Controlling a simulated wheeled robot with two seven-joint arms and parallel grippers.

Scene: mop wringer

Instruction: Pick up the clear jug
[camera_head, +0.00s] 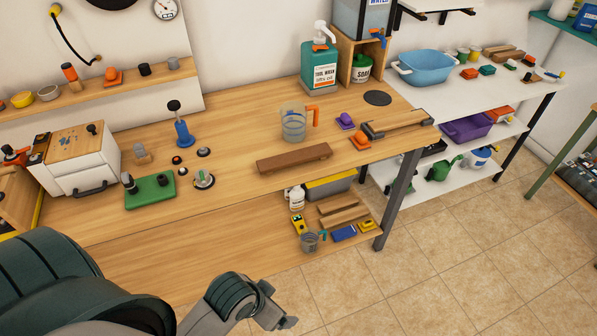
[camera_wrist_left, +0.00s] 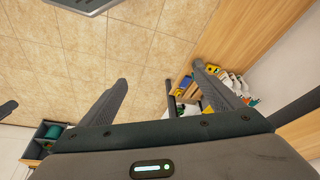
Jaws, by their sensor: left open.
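The clear jug (camera_head: 293,124) stands upright on the wooden workbench (camera_head: 225,140). It is see-through with an orange handle on its right side. My left gripper (camera_head: 284,317) is low at the bottom of the head view, in front of the bench and well apart from the jug. In the left wrist view its two fingers (camera_wrist_left: 160,75) are spread with nothing between them. The jug cannot be made out in that view. My right gripper is not in view.
A brown wooden block (camera_head: 293,158) lies just in front of the jug. A purple item (camera_head: 345,121) and an orange item (camera_head: 360,140) sit to its right. A teal soap bottle (camera_head: 319,63) stands behind. The lower shelf holds a small cup (camera_head: 310,242) and several other items.

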